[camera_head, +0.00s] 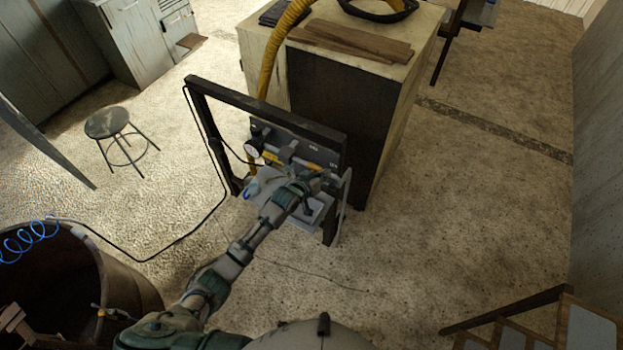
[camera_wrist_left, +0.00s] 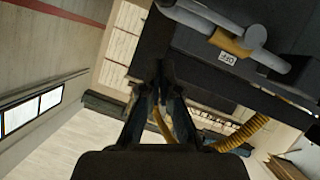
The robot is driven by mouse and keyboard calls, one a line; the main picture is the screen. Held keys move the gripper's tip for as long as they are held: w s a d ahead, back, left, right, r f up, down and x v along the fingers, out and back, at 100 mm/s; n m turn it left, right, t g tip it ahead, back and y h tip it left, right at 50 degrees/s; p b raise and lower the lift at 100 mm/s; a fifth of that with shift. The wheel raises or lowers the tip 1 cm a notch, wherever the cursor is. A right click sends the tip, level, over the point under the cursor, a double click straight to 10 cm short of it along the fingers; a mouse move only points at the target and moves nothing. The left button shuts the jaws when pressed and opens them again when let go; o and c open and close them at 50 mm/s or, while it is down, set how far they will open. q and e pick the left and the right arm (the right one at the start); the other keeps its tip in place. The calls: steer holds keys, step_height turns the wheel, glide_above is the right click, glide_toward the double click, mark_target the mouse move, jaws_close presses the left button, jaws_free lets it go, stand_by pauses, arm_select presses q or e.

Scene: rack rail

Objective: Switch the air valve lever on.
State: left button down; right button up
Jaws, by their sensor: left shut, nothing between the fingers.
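A dark panel (camera_head: 300,142) hangs in a black frame and carries a round gauge (camera_head: 252,148), grey fittings and small yellow parts. In the left wrist view a yellow lever part (camera_wrist_left: 230,43) sits on a grey pipe (camera_wrist_left: 205,22) above a white label (camera_wrist_left: 227,57) that seems to read OFF. My left gripper (camera_head: 318,180) is in front of the panel's right half and hides part of it. In the wrist view the left gripper (camera_wrist_left: 166,78) is shut and empty, below and left of the yellow part, apart from it in the picture. My right gripper is not in view.
A cabinet (camera_head: 345,115) with wooden boards (camera_head: 350,42) and a yellow hose (camera_head: 275,50) stands behind the frame (camera_head: 262,103). A wooden barrel (camera_head: 130,285) stands at the lower left, a stool (camera_head: 107,123) at the left.

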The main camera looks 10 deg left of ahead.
arm_select(q)
steer(key=d+v, duration=0.1)
steer(key=v, duration=0.7)
steer(key=shift+s+a, duration=0.3)
steer(key=shift+s, duration=0.4)
steer(key=shift+d, duration=0.1)
